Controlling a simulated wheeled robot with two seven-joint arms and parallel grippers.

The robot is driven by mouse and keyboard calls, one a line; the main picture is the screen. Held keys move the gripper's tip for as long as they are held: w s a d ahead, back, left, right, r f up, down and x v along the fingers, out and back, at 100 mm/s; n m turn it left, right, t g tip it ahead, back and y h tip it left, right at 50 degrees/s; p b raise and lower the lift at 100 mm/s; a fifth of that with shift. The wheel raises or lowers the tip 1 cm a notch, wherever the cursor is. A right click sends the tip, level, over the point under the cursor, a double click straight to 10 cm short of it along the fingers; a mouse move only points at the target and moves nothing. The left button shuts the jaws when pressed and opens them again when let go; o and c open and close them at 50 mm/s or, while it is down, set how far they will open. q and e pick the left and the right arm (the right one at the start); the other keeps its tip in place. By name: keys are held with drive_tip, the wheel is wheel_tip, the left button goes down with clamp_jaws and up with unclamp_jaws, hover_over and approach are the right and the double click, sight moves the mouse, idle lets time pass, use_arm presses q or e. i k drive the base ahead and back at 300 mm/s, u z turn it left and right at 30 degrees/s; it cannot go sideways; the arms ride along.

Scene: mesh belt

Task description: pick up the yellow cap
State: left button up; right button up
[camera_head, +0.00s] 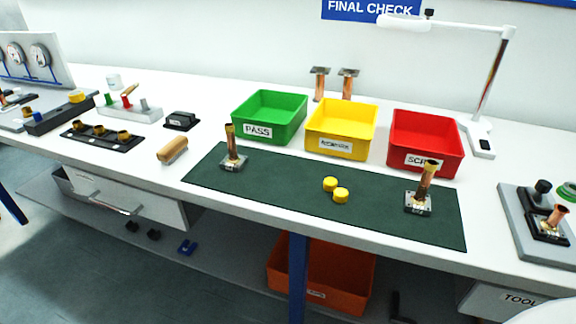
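Two small round yellow caps lie close together on the dark green mat (290,190), near its middle. One yellow cap (330,184) is slightly farther back and to the left. The other yellow cap (341,195) is nearer the front edge and to the right. Whether they touch is hard to tell. Another yellow round piece (76,97) sits at the far left on a dark block. Neither of my grippers is in view.
Upright copper tubes on metal bases stand at the mat's left (233,152) and right (424,190). Green (269,118), yellow (340,130) and red (425,143) bins line the back. A wooden-handled piece (173,150) lies left of the mat. The mat around the caps is clear.

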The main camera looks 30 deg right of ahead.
sight(330, 184)
drive_tip(key=z, duration=1.75)
